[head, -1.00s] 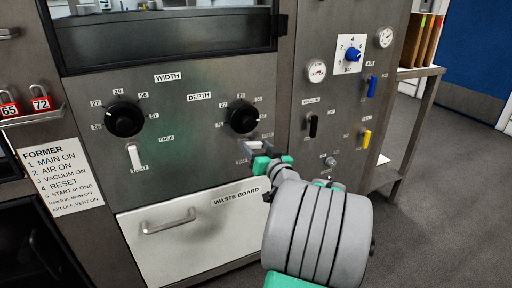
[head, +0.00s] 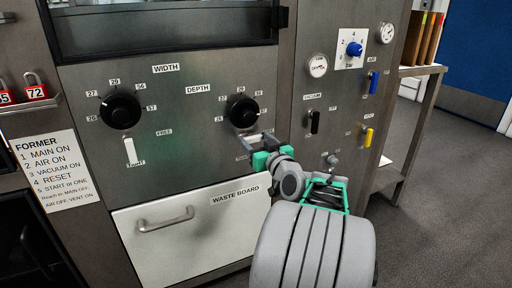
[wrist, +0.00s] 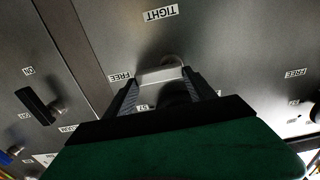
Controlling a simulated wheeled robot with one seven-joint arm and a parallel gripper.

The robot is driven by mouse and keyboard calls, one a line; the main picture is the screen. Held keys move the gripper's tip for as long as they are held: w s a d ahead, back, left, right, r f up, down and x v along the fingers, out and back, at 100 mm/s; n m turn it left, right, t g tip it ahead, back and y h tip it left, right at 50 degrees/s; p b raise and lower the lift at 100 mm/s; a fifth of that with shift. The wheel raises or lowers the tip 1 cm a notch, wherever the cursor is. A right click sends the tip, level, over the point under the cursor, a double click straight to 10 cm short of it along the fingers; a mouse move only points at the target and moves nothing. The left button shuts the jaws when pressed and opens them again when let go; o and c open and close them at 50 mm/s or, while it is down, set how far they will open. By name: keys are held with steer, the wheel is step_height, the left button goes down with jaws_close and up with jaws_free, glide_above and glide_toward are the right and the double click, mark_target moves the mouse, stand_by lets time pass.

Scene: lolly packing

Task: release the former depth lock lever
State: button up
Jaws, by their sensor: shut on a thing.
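The depth lock lever (wrist: 160,75) is a short pale bar on the grey former panel, below the black depth dial (head: 243,113). In the wrist view, which is upside down, it lies roughly crosswise between my fingertips, its left end close to a FREE label (wrist: 120,77). A TIGHT label (wrist: 160,14) stands apart from it. My gripper (head: 258,143) is shut on the lever at the panel; it also shows in the wrist view (wrist: 162,88). In the head view my fingers mostly hide the lever.
The width dial (head: 121,110) and its white lever (head: 129,151), hanging down towards TIGHT, are at left. The waste board drawer (head: 190,222) is below. A black vacuum lever (head: 315,122), blue air lever (head: 374,82) and yellow lever (head: 369,137) are at right.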

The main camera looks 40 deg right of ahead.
steer(key=o, duration=1.4)
steer(key=shift+s, duration=0.1)
steer(key=p+v, duration=0.1)
steer(key=v, duration=0.6)
steer(key=shift+s+a, duration=0.15)
steer(key=shift+s, duration=0.15)
steer(key=shift+r, duration=0.1)
steer(key=w+a+r+n+g+y+p, duration=0.2)
steer(key=w+a+r+g+y+p, duration=0.15)
steer(key=a+p, duration=0.75)
steer(key=w+a+r+n+g+y+p, duration=0.25)
steer(key=a+r+g+p, duration=0.2)
steer(key=a+p, duration=0.55)
steer(key=s+a+r+g+p, duration=0.2)
steer(key=s+a+r+p, duration=0.2)
steer(key=s+p, duration=0.1)
steer(key=s+a+r+g+p, duration=0.2)
steer(key=s+a+r+p, duration=0.2)
steer(key=s+p, duration=0.1)
steer(key=s+a+r+m+g+h+p, duration=0.1)
steer(key=s+a+r+g+p, duration=0.1)
steer(key=s+a+r+p, duration=0.2)
steer(key=shift+s+a+r+p, duration=0.15)
steer(key=shift+s+p, duration=0.4)
steer(key=shift+p, duration=0.95)
